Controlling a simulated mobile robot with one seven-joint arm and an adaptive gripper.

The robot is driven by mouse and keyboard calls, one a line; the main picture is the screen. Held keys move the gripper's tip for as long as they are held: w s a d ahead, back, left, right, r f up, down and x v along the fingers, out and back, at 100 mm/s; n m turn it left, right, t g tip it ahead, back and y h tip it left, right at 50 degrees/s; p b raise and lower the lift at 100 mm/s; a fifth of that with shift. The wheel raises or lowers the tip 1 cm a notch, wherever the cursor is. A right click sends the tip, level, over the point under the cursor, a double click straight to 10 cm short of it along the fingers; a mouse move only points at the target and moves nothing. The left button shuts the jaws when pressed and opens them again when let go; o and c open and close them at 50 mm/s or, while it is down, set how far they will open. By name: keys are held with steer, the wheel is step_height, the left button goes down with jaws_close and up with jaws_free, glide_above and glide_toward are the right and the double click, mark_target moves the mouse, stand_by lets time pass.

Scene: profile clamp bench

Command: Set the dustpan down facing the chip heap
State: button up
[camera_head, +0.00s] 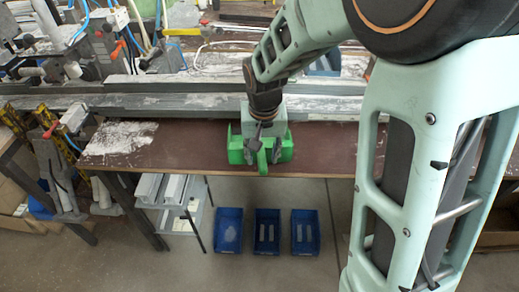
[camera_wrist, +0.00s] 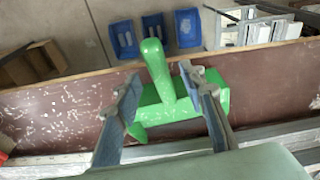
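The green dustpan (camera_head: 236,150) rests on the brown bench top, near the bench's front edge in the head view. Its handle (camera_wrist: 154,68) points toward that edge. The pan's mouth is mostly hidden behind my gripper. My gripper (camera_head: 264,153) is low over the dustpan. In the wrist view its two fingers (camera_wrist: 160,75) stand apart on either side of the handle, with a visible gap on both sides. The chip heap (camera_head: 118,138) is a flat white patch on the bench to the left of the dustpan in the head view.
A long grey profile rail (camera_head: 200,103) runs along the bench behind the dustpan. Blue bins (camera_head: 267,232) stand on the floor before the bench. Clamps and hoses crowd the left. Bare bench (camera_head: 190,150) lies between heap and dustpan.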

steer(key=f, duration=0.1)
steer(key=f+b, duration=0.1)
steer(key=shift+w+f, duration=0.2)
steer(key=shift+f, duration=0.1)
jaws_close()
steer(key=shift+r, duration=0.15)
